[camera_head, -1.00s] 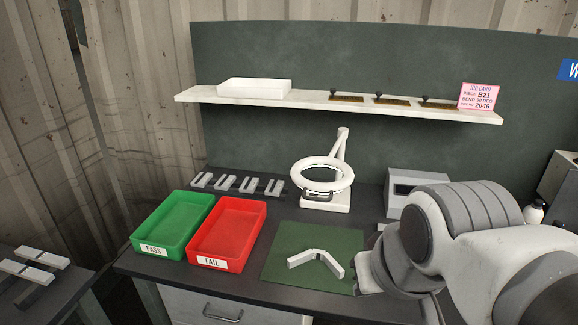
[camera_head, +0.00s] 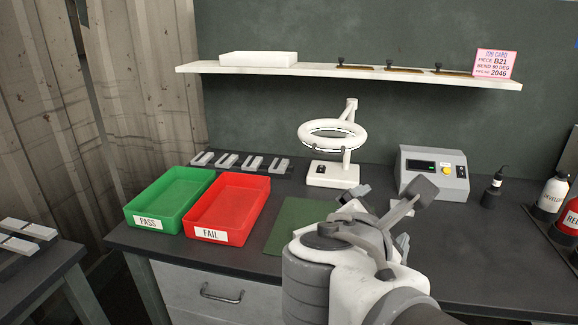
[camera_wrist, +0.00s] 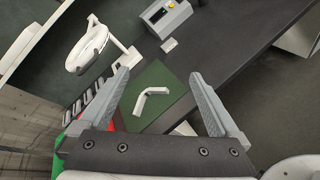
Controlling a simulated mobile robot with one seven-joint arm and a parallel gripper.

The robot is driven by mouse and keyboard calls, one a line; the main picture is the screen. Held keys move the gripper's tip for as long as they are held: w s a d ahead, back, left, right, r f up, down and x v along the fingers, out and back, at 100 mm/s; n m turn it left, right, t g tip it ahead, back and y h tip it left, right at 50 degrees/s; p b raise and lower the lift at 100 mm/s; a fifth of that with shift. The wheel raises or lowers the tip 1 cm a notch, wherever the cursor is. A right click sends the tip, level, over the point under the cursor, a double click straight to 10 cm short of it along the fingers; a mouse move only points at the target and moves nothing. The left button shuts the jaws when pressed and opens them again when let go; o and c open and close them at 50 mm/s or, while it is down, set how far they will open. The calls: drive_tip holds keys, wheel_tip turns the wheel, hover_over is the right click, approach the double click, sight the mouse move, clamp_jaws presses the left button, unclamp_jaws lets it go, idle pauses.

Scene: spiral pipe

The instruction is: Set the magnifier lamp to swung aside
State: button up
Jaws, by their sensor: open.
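The white magnifier lamp (camera_head: 333,133) stands at the back of the bench, its ring head level above its white base (camera_head: 332,176), with the arm rising behind. In the wrist view the lamp (camera_wrist: 88,48) shows at upper left, beyond my left-hand finger. My gripper (camera_head: 388,198) is in front of the lamp and to its right, apart from it. The wrist view shows my gripper (camera_wrist: 160,78) with fingers wide apart and nothing between them; a bent pale pipe piece (camera_wrist: 151,102) lies on the green mat below.
A green PASS tray (camera_head: 131,211) and a red FAIL tray (camera_head: 190,222) stand left of the green mat (camera_head: 284,232). A grey control box (camera_head: 433,173) stands right of the lamp. A shelf (camera_head: 320,70) runs above. Bottles (camera_head: 552,192) stand at far right.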

sight(328, 154)
drive_tip(key=w+a+r+n+t+y+b, duration=0.1)
drive_tip(key=w+a+n+t+y+b, duration=0.2)
drive_tip(key=a+n+t, duration=0.5)
drive_tip(key=w+d+n, duration=0.1)
drive_tip(key=w, duration=0.4)
drive_tip(key=w+d+n+g, duration=0.1)
drive_tip(key=w+d, duration=0.1)
drive_tip(key=w, duration=0.4)
drive_tip(key=w+d+n+g+b, duration=0.1)
drive_tip(key=w, duration=0.4)
drive_tip(key=shift+w+d+h, duration=0.2)
drive_tip(key=shift+w+h, duration=0.1)
drive_tip(key=shift+w, duration=0.05)
clamp_jaws()
